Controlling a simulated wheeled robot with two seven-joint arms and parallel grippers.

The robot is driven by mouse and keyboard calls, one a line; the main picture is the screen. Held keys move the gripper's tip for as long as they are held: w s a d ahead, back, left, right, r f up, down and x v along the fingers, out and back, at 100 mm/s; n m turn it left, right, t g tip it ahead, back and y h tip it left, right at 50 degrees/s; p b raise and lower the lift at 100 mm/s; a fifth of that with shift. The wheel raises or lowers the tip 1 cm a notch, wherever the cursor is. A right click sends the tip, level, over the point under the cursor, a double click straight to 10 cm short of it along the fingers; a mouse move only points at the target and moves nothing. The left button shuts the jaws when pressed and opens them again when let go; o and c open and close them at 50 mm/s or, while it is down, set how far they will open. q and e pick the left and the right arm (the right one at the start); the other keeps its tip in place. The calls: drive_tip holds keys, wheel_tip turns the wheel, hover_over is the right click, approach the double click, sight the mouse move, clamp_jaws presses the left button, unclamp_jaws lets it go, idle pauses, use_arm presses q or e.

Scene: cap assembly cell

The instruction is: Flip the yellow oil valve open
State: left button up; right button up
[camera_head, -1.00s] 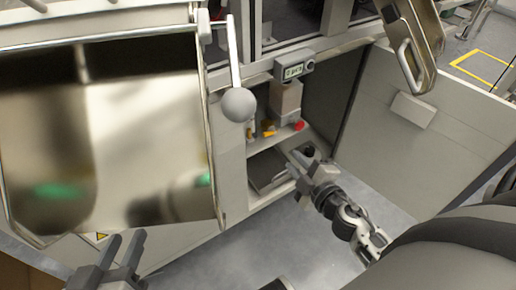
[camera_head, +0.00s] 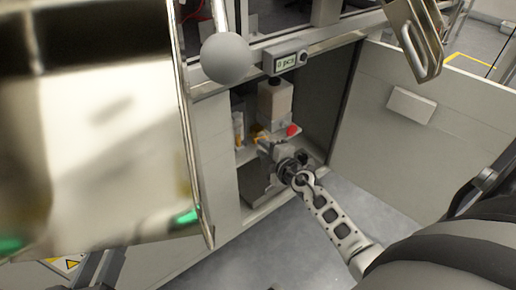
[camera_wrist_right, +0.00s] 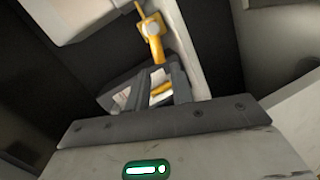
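The yellow oil valve (camera_head: 257,131) is small in the head view, on the shelf inside the open cabinet, partly hidden by my right gripper. In the right wrist view the yellow valve (camera_wrist_right: 153,28) stands just beyond the fingertips, with a narrow upright tip. My right gripper (camera_head: 264,146) reaches into the cabinet; in the wrist view its fingers (camera_wrist_right: 157,82) are apart, with yellow showing through the gap. I cannot tell whether they touch the valve. My left gripper (camera_head: 98,268) is at the bottom left of the head view, its fingers apart and empty, away from the valve.
A bottle-like container (camera_head: 275,103) and a red knob (camera_head: 292,130) are close beside the valve. A small display (camera_head: 286,62) sits above the opening. The open cabinet door (camera_head: 420,135) is on the right.

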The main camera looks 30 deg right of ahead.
sight(255, 143)
drive_tip(key=b+x, duration=0.1)
drive_tip(key=x, duration=0.2)
drive_tip(key=shift+f, duration=0.1)
use_arm(q)
drive_tip(key=shift+d+r+h, duration=0.15)
drive_tip(key=shift+r+h, duration=0.15)
drive_tip(key=shift+r, duration=0.05)
use_arm(e)
drive_tip(key=shift+w, duration=0.15)
use_arm(q)
drive_tip(key=shift+r, duration=0.2)
use_arm(e)
clamp_jaws()
use_arm(q)
drive_tip(key=shift+n+t+b, duration=0.3)
drive_tip(key=shift+b, duration=0.05)
use_arm(e)
drive_tip(key=n, duration=0.1)
drive_tip(key=f+n, duration=0.1)
drive_tip(key=shift+a+f+n+h, duration=0.15)
drive_tip(key=shift+n+h, duration=0.15)
drive_tip(key=shift+h, duration=0.1)
unclamp_jaws()
